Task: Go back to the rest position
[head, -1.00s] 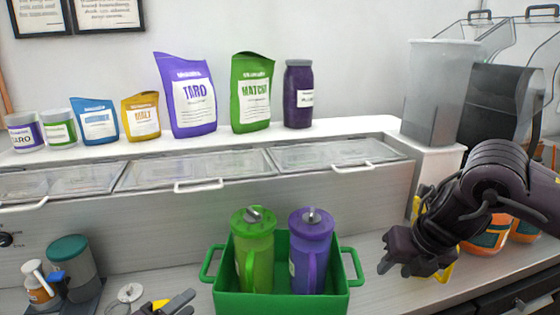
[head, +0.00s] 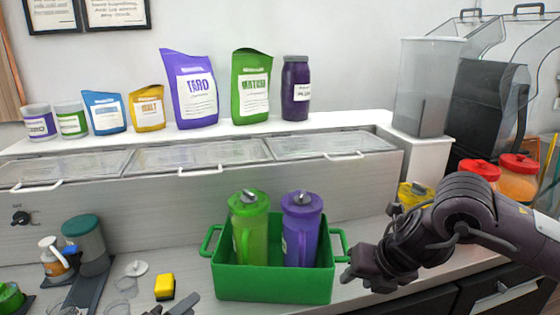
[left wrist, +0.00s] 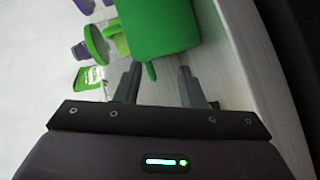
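My left gripper (head: 172,304) shows only as grey fingertips at the bottom edge of the head view, left of a green crate (head: 275,284). In the left wrist view the left gripper (left wrist: 158,84) has its fingers apart, with nothing held between them. The green crate (left wrist: 160,28) is beyond the fingertips, its handle showing between them. My right gripper (head: 350,274) is close to the crate's right handle, pointing left; whether they touch is unclear. Its fingers are too dark and small to judge. A green pitcher (head: 249,235) and a purple pitcher (head: 300,238) stand upright in the crate.
Left on the counter are a teal-lidded container (head: 88,250), a white-topped bottle (head: 54,260) and a yellow block (head: 165,286). Behind are lidded bins (head: 200,156) below a shelf with several bags and jars. Red-lidded jars (head: 517,178) stand at the right.

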